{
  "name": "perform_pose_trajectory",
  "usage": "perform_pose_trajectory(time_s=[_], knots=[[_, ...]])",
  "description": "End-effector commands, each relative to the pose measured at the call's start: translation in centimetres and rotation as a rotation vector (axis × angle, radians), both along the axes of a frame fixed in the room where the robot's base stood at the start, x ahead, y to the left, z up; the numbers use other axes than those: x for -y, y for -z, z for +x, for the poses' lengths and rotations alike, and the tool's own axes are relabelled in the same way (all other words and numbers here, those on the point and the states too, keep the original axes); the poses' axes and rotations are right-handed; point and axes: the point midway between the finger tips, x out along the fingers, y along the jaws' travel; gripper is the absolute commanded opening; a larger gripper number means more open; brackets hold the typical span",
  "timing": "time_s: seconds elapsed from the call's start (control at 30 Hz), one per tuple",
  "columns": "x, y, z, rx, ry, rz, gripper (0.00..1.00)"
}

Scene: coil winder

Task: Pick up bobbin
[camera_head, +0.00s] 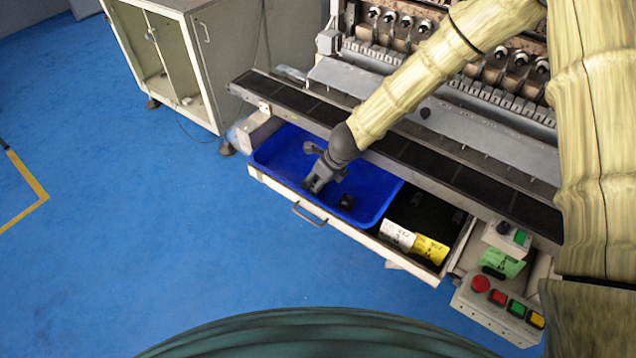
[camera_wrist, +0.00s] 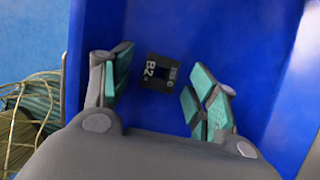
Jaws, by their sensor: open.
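A small black bobbin (camera_wrist: 161,73) with a square hole and white lettering lies on the floor of the blue tray (camera_wrist: 250,40). In the wrist view it sits ahead of my open gripper (camera_wrist: 157,90), between the lines of the two teal-padded fingers, and neither finger appears to touch it. In the head view my gripper (camera_head: 317,180) reaches down into the blue tray (camera_head: 378,192), which sits in an open drawer. A dark object (camera_head: 346,201) lies in the tray just right of the gripper; I cannot tell whether it is the same bobbin.
The drawer front (camera_head: 330,222) and the tray walls surround my gripper. The machine's dark rail (camera_head: 440,160) runs above and behind the drawer. Blue floor lies open at left.

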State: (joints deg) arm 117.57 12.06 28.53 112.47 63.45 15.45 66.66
Motion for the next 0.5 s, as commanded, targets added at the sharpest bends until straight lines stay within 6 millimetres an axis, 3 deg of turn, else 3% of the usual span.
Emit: perform_pose_trajectory(time_s=[0.4, 0.5], knots=[[-0.24, 0.78, 0.24, 0.001, -0.001, -0.001, 0.59], [-0.24, 0.77, 0.24, 0.001, -0.001, -0.001, 0.43]])
